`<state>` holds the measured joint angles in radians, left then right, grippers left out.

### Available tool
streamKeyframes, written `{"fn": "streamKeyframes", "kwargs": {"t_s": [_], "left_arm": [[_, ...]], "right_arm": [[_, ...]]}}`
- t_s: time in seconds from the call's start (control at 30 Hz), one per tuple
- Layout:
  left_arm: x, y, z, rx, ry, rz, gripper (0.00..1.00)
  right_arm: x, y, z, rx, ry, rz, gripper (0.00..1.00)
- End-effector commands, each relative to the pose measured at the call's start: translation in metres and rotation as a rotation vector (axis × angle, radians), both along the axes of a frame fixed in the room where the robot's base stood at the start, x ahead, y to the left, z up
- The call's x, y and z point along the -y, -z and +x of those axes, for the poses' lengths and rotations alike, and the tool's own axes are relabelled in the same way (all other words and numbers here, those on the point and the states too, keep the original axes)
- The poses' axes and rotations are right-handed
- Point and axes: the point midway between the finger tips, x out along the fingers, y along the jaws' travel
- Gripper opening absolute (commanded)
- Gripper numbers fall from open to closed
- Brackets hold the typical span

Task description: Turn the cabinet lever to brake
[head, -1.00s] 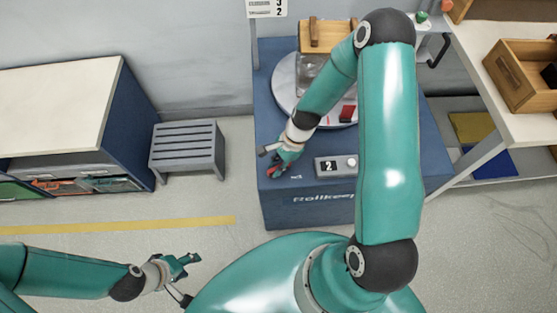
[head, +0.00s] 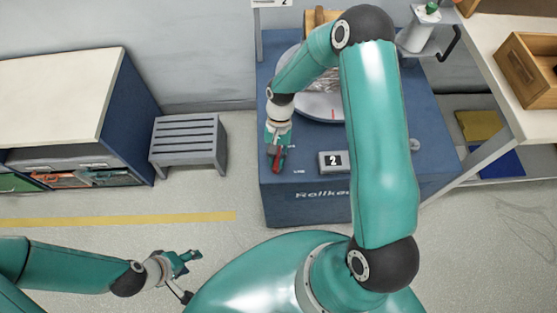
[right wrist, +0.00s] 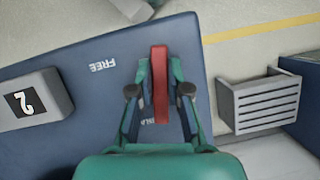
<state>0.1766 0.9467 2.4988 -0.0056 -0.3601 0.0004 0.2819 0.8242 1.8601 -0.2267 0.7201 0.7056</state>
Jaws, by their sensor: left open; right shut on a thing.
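The red cabinet lever (head: 277,158) is at the front left of the blue cabinet's top (head: 310,140). My right gripper (head: 277,152) is over it from above. In the right wrist view, the fingers (right wrist: 160,95) are shut around the red lever (right wrist: 160,80), one on each side. The word FREE (right wrist: 103,66) is printed left of the lever there. A second label below is mostly hidden by a finger and cannot be read. My left gripper (head: 190,275) is open and empty over the floor, far from the cabinet.
A box marked 2 (head: 333,161) stands on the cabinet top right of the lever. A round turntable (head: 325,108) is behind, partly hidden by my right arm. A grey slatted stool (head: 188,145) stands left of the cabinet, with free floor between.

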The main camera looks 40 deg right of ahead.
Motion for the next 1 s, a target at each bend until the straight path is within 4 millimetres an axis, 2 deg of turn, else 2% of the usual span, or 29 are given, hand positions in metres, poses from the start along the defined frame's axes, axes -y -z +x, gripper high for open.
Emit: {"fn": "streamKeyframes", "kwargs": {"t_s": [0.33, 0.9, 0.93, 1.0], "left_arm": [[0.0, 0.0129, 0.0, 0.0, 0.0, 0.0, 0.5], [0.0, 0.014, 0.0, 0.0, 0.0, 0.0, 0.5], [0.0, 0.014, 0.0, 0.0, 0.0, 0.0, 0.5], [0.0, 0.014, 0.0, 0.0, 0.0, 0.0, 0.5]], "right_arm": [[-0.0049, 0.0024, -0.0049, -0.019, -0.18, 0.007, 0.0], [-0.0044, 0.0014, -0.005, -0.018, -0.217, 0.007, 0.0], [-0.0043, 0.0013, -0.0049, -0.018, -0.217, 0.007, 0.18], [-0.004, 0.0013, -0.0046, -0.018, -0.217, 0.007, 0.3]]}}
